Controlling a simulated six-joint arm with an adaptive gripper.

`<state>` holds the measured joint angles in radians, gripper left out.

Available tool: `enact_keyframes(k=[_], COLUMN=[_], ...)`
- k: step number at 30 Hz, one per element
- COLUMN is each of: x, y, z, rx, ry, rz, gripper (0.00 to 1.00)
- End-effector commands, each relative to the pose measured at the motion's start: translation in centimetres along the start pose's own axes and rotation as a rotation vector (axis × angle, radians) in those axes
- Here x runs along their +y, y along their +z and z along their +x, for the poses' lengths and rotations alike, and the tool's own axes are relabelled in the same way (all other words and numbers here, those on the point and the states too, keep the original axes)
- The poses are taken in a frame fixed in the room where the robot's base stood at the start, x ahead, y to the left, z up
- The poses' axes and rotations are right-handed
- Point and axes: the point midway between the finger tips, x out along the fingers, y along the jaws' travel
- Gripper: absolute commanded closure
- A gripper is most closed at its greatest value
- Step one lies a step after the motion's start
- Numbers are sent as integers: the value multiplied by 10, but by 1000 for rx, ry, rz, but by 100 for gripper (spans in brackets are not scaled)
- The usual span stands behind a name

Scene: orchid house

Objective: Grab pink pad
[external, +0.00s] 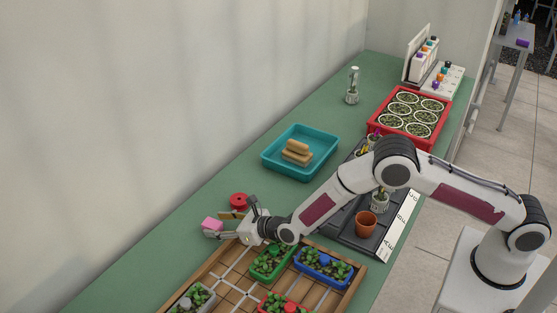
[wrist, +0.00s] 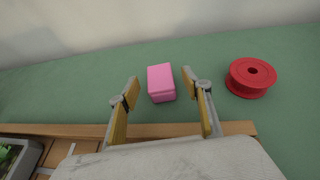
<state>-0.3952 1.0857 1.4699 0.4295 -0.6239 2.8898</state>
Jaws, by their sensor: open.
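The pink pad (wrist: 161,83) is a small pink block on the green table, and it also shows in the external view (external: 212,223). In the wrist view it lies between and slightly beyond the tips of my open gripper (wrist: 159,84), with a gap on each side. In the external view my gripper (external: 222,224) is low at the back edge of the wooden tray. The fingers partly hide the pad there. Nothing is held in the jaws.
A red spool (wrist: 252,77) sits just right of the right finger in the wrist view. The wooden tray (external: 236,262) with coloured planters lies close by. A teal tray (external: 272,163) with tan blocks stands farther along the green table (external: 180,235). A wall runs behind.

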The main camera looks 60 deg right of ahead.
Motion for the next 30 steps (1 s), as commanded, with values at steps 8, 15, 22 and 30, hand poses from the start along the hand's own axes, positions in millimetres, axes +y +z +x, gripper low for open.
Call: enact_keyframes(k=[8,15,22,30], x=[0,-1,-1,0], y=[-1,-1,0,0], z=[21,29,30,30], rx=[1,1,1,1], ry=[-1,-1,-1,-1], rz=[0,0,0,0], gripper=[51,51,51,51])
